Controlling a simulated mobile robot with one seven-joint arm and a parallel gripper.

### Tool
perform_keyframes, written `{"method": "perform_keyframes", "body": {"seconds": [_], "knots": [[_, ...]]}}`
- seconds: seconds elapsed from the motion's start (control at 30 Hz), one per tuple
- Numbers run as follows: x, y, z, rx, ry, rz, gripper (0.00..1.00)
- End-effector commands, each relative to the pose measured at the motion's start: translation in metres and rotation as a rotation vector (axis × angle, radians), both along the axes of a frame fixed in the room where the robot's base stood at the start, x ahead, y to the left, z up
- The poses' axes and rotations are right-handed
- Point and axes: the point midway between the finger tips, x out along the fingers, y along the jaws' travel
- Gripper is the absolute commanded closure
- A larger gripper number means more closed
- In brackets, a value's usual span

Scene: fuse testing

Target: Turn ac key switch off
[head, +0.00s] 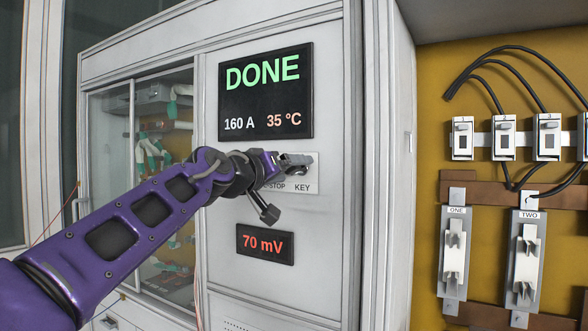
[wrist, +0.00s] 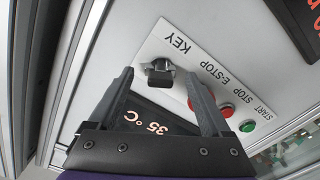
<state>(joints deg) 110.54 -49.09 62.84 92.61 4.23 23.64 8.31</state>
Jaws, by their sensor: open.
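The AC key switch (wrist: 160,72) is a dark knob on a white label plate marked KEY (wrist: 150,50). My gripper (wrist: 159,77) is open and points at the panel, with one finger to each side of the switch in the wrist view. I cannot tell whether either finger touches it. In the head view my gripper (head: 294,163) is at the plate (head: 307,187) above the word KEY and hides the switch. The knob's exact turn position is hard to read.
A red button (wrist: 226,110) and a green button (wrist: 247,126) sit beside the switch; another red one is close to my right finger. The display (head: 265,92) above reads DONE, 160 A, 35 °C. A smaller display (head: 265,244) reads 70 mV. Fuse holders (head: 453,255) stand at the right.

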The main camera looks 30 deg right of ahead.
Motion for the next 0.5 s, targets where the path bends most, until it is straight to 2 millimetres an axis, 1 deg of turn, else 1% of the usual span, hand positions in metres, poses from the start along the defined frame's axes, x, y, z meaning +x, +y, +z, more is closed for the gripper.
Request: {"method": "perform_keyframes", "body": {"seconds": [0.07, 0.2, 0.5], "knots": [[0.005, -0.008, 0.001, 0.000, -0.001, -0.001, 0.18], [0.010, -0.015, 0.000, 0.001, -0.001, 0.000, 0.18], [0.011, -0.016, 0.000, -0.001, 0.000, 0.001, 0.18]]}}
